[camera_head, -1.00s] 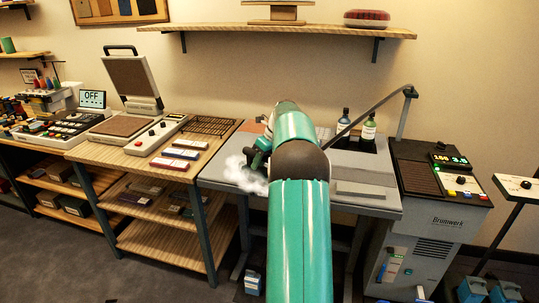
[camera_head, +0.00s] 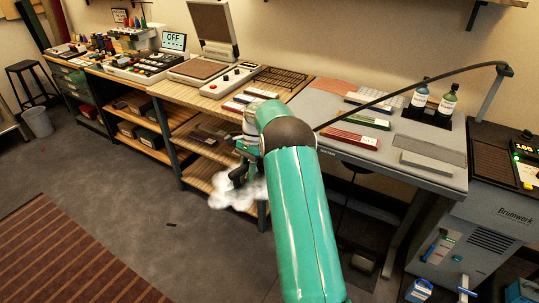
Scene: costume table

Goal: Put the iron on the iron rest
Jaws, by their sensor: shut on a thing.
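The iron (camera_head: 238,174) shows as a small dark shape, partly hidden, with white steam around and below it. My gripper (camera_head: 244,152) is shut on the iron and holds it in the air in front of the workbenches; my green arm hides part of both. A dark brown ribbed pad (camera_head: 494,152) on top of the grey Brumwerk unit at the right looks like the iron rest. It is empty and well to the right of the iron.
The grey table (camera_head: 345,105) holds coloured boxes (camera_head: 353,139), two bottles (camera_head: 431,100) and a grey pad (camera_head: 427,164). A thin dark hose (camera_head: 410,88) arches from a post over it. A wooden bench (camera_head: 225,100) with a press stands behind left. Open floor (camera_head: 130,210) lies left.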

